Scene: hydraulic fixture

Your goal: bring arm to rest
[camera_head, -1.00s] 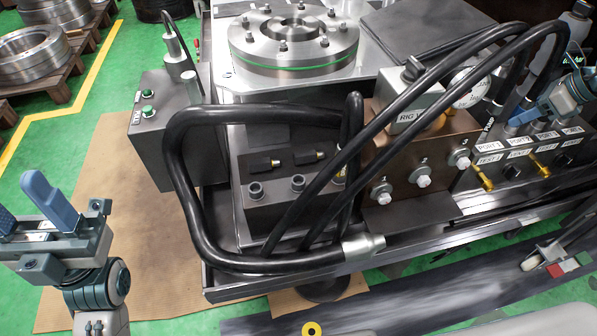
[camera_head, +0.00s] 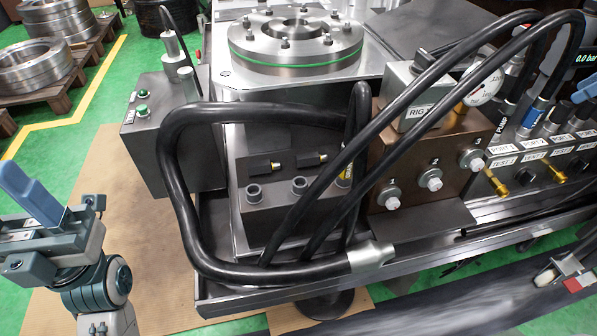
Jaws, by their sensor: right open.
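My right gripper (camera_head: 585,93) shows only as blue finger parts at the right edge, above the labelled port panel. It is open, with nothing visible in it; the rest of it is outside the picture. My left gripper (camera_head: 18,205) is at the lower left, over the floor and clear of the fixture. One blue finger points up and left; the other is cut off by the picture edge. I see nothing held in it.
The hydraulic fixture (camera_head: 222,78) fills the middle. Thick black hoses (camera_head: 175,150) loop over its front, and others arch toward the port panel (camera_head: 525,168). A grey button box (camera_head: 160,130) stands left. Brown sheet (camera_head: 130,235) and open green floor (camera_head: 30,150) lie at left.

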